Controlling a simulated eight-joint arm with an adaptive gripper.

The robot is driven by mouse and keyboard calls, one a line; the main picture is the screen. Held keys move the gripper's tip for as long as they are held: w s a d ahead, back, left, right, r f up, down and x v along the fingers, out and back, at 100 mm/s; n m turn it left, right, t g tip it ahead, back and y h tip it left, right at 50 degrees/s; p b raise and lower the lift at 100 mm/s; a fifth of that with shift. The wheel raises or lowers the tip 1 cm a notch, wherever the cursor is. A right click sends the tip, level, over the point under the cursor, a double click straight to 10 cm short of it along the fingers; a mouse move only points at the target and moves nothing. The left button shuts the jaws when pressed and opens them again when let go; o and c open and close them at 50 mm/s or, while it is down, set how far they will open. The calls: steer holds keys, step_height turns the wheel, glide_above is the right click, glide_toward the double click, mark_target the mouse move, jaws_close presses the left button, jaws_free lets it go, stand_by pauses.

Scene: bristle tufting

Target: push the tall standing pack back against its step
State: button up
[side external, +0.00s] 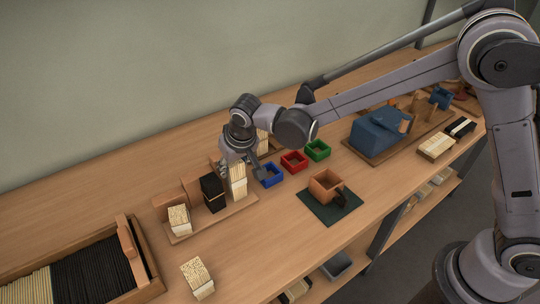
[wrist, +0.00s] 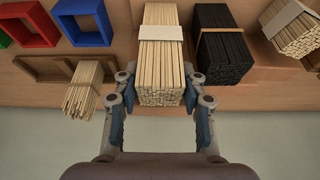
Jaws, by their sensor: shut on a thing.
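The tall standing pack (side external: 238,181) of pale sticks, with a white band, stands at the right end of a wooden stepped rack (side external: 236,211) in the side view. In the wrist view the same pack (wrist: 160,62) lies between the fingers of my gripper (wrist: 160,88), its stick ends facing the camera. My gripper (side external: 236,158) is shut on this pack, one finger on each side. A black pack (side external: 212,193) stands just left of it, and a shorter pale pack (side external: 179,219) further left. The step behind the tall pack is largely hidden, so any gap cannot be told.
Blue (side external: 270,174), red (side external: 293,162) and green (side external: 318,150) trays stand to the right. A brown box (side external: 325,184) sits on a dark mat. A loose pale bundle (side external: 197,278) stands in front. A divided crate (side external: 140,265) of sticks is at the left.

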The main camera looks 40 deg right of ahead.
steer(key=shift+w, duration=0.2)
steer(key=o, duration=1.3)
steer(key=shift+r, duration=0.2)
steer(key=v, duration=1.1)
steer(key=shift+s+r, duration=0.3)
